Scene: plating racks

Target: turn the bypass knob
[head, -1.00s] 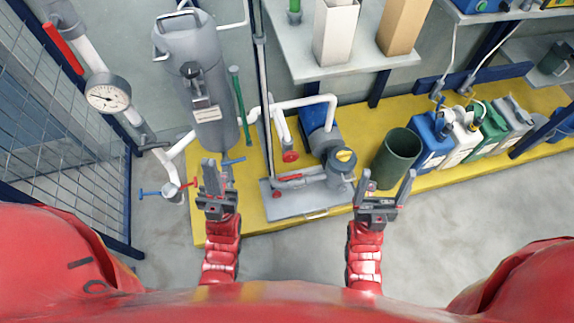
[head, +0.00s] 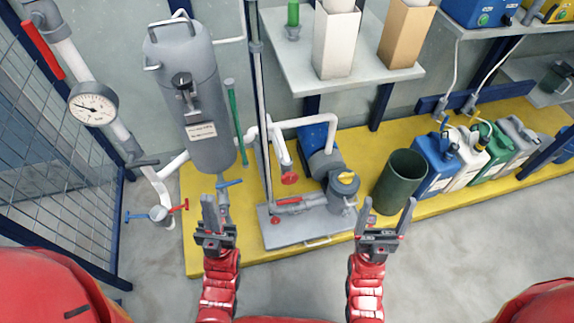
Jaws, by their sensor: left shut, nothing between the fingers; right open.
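A dark knob with a lever (head: 184,84) sits on the front of the grey upright tank (head: 207,125), above a small white label plate (head: 202,131). The label is too small to read, so I cannot tell whether this is the bypass knob. My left gripper (head: 214,202) is shut and empty, below the tank in the picture, beside a blue valve handle (head: 229,184). It seems apart from both. My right gripper (head: 386,204) is open and empty, in front of the dark green bin (head: 401,180) in the picture.
A pump (head: 343,189) with red handles stands on a grey plate on the yellow platform (head: 220,256). A pressure gauge (head: 93,104) and a pipe with blue and red handles are at left, beside a mesh fence. Several canisters (head: 434,165) stand at right. Grey floor is clear in front.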

